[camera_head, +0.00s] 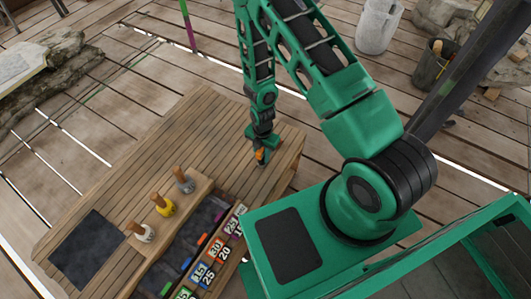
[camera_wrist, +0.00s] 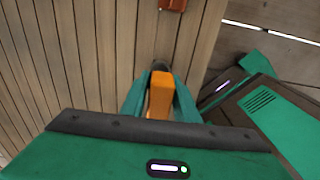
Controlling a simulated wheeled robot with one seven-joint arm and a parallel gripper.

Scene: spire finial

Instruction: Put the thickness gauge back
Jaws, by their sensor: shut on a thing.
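My gripper (camera_head: 261,156) is over the right part of the slatted wooden table, above its boards. It is shut on a small orange piece, taken to be the thickness gauge (camera_wrist: 160,95); it stands between my green fingers in the wrist view, with a dark end beyond it. In the head view, the piece is small and partly hidden by my fingers. A dark tray (camera_head: 190,242) at the table's front holds several small coloured pieces. A strip of numbered coloured labels (camera_head: 213,258) runs along its right side. My gripper is beyond the tray, apart from it.
Three wooden-handled tools with white (camera_head: 143,232), yellow (camera_head: 163,205) and grey (camera_head: 184,180) bases stand in a row left of the tray. A dark mat (camera_head: 90,249) lies at the table's left. The table's (camera_head: 190,133) far middle is clear. A reddish-brown thing (camera_wrist: 173,4) shows at the wrist view's top edge.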

